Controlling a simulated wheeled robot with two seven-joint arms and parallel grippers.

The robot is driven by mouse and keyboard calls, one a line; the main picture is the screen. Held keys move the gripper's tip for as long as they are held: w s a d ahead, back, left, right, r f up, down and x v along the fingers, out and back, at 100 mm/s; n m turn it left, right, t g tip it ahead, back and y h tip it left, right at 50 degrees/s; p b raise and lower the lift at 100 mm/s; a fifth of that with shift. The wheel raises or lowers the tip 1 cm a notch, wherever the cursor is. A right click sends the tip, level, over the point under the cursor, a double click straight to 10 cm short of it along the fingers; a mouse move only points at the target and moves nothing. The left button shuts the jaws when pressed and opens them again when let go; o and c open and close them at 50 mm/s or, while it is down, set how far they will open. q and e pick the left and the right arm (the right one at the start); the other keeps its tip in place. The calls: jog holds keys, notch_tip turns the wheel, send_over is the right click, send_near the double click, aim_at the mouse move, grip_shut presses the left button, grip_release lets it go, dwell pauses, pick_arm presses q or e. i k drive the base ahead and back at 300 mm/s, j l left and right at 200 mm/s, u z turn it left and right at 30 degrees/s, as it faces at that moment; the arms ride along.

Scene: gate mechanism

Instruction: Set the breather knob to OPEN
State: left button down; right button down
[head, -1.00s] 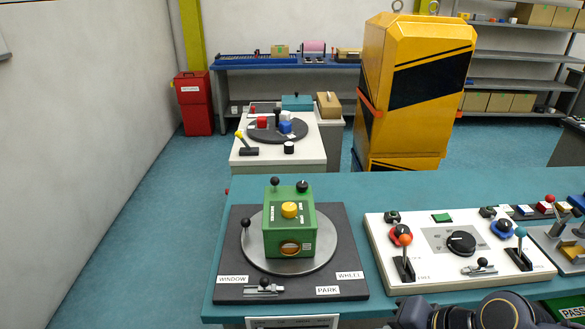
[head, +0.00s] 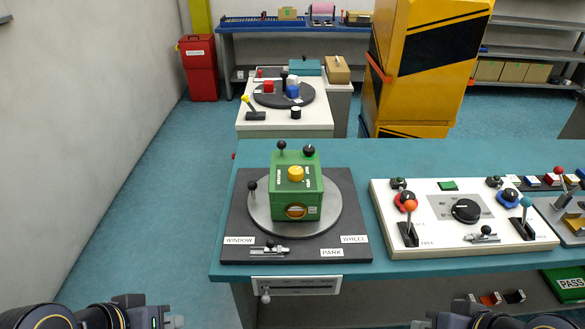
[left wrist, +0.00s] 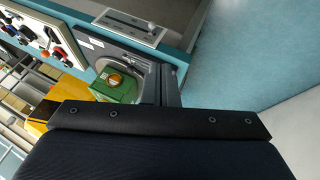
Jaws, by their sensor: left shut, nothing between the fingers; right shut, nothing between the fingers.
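A green box (head: 297,190) stands on a round grey turntable (head: 257,212) on a dark base plate. A yellow knob (head: 295,173) sits on the box's top among small labels I cannot read. A black knob (head: 309,151) and a black ball-ended lever (head: 281,146) stand at its back edge. I cannot tell which knob is the breather. The box also shows tilted in the left wrist view (left wrist: 115,86). My left gripper (head: 177,321) is shut and empty at the bottom left, well short of the bench. My right gripper (head: 418,324) is shut at the bottom edge, partly cut off.
A ball-ended lever (head: 252,188) stands at the turntable's left. A small slide handle (head: 269,248) sits on the plate's front. A white control panel (head: 450,240) with levers and knobs lies to the right.

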aim_at(295, 173)
jog(key=i+z, duration=0.2)
jog(key=z, duration=0.3)
jog(key=i+j+z, duration=0.1)
jog(key=i+z, duration=0.15)
jog(key=z, duration=0.25)
